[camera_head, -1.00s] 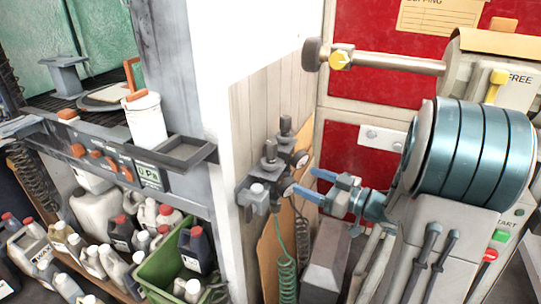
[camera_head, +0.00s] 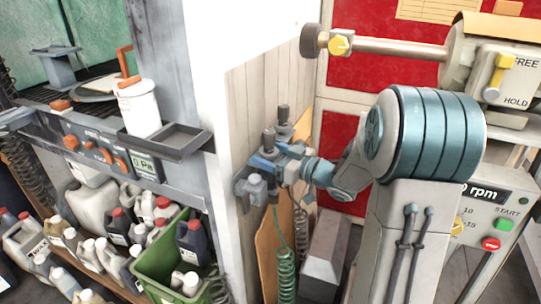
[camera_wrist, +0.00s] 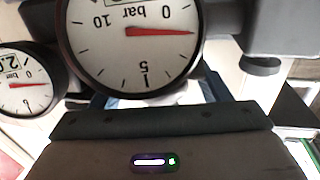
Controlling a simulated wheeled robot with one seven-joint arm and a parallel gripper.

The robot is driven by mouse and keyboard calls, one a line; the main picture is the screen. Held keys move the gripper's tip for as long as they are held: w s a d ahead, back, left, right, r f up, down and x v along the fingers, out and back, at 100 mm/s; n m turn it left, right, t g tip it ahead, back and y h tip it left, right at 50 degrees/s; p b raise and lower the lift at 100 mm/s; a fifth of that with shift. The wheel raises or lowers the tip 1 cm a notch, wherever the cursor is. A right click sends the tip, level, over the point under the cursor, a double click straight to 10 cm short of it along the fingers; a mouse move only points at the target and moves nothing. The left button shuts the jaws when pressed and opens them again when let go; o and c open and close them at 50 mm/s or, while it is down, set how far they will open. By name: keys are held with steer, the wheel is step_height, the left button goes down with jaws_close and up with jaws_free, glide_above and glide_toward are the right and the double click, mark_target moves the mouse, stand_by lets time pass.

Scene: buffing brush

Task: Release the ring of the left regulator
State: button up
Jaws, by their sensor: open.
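In the head view, two regulators with dark upright knobs are mounted on the wooden wall panel. The left regulator (camera_head: 268,140) is the nearer one; the other regulator (camera_head: 282,114) stands just behind it. My gripper (camera_head: 267,165) is open, with its blue fingers at the left regulator's body, under the knob. I cannot tell whether they touch it, and the ring cannot be made out. In the wrist view, a large gauge (camera_wrist: 130,35) appears upside down close above my gripper, its red needle near 0. A smaller gauge (camera_wrist: 24,85) is at the left. The fingertips are mostly hidden there.
A pale grey fitting (camera_head: 254,186) sits left of my gripper. A green coiled hose (camera_head: 286,270) hangs below. The buffing machine (camera_head: 500,75) stands at the right. A shelf with a small tray (camera_head: 180,143) and a green crate (camera_head: 160,270) are at the left.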

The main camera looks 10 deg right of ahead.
steer(key=shift+c, duration=0.3)
steer(key=c, duration=1.3)
steer(key=shift+r+p, duration=0.95)
steer(key=o, duration=1.4)
steer(key=shift+c, duration=0.2)
steer(key=p+v, duration=0.1)
steer(key=v, duration=1.2)
steer(key=shift+s+d, duration=0.25)
steer(key=shift+s, duration=0.05)
